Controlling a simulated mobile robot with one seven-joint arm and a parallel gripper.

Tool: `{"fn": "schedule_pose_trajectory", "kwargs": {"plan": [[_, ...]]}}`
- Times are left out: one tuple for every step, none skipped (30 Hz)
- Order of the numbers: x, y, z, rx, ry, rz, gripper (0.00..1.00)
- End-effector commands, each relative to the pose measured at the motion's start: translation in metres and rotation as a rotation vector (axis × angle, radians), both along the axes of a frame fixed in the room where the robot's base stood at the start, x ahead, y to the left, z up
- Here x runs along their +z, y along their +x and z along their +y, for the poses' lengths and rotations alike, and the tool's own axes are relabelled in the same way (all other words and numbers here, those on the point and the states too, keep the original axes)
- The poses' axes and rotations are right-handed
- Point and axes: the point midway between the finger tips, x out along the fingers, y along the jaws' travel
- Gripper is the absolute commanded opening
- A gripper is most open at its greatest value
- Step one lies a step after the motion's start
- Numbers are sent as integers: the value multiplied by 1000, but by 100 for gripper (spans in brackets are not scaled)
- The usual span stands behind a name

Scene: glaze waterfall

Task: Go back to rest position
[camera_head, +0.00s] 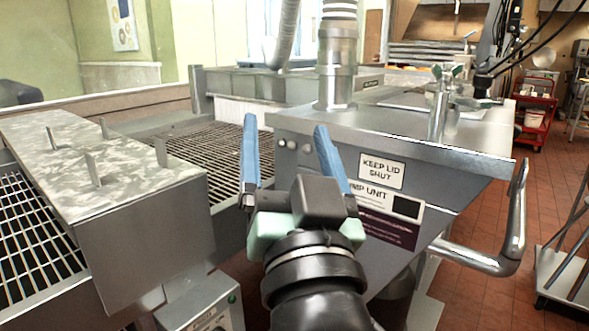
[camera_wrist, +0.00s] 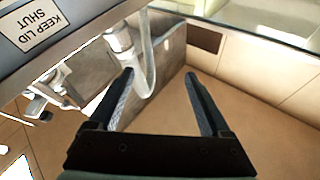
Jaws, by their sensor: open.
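My gripper (camera_head: 286,160) is open and empty in the head view, its two blue fingers apart and pointing up and away from me. It is in front of the metal pump unit (camera_head: 300,158), which carries a "KEEP LID SHUT" label (camera_head: 382,171). In the wrist view my gripper (camera_wrist: 158,84) also shows open, with nothing between the dark fingers. The same label (camera_wrist: 40,22) shows at the upper left there. I cannot tell the exact gap between the fingers and the unit.
A bent pipe (camera_head: 500,262) sticks out at the right of the unit. A red cart (camera_head: 535,120) stands farther back.

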Motion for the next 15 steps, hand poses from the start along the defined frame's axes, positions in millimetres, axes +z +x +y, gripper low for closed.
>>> {"fn": "schedule_pose_trajectory", "kwargs": {"plan": [[37, -22, 1, -59, -52, -114, 82], [56, -36, 0, -98, -80, -176, 82], [80, -55, -1, -154, -115, -258, 82], [97, -71, -2, -194, -137, -318, 82], [112, -88, -3, -237, -159, -377, 82], [132, -112, -4, -296, -183, -457, 82], [153, -105, -5, -291, -184, -435, 82], [165, -102, -5, -287, -182, -426, 82], [178, -101, -5, -286, -181, -423, 82], [187, -101, -6, -285, -181, -422, 82], [197, -101, -6, -284, -181, -421, 82], [209, -100, -6, -283, -180, -420, 82], [219, -100, -6, -283, -180, -420, 82], [228, -100, -6, -283, -180, -419, 82], [240, -100, -6, -282, -180, -418, 82]]}}
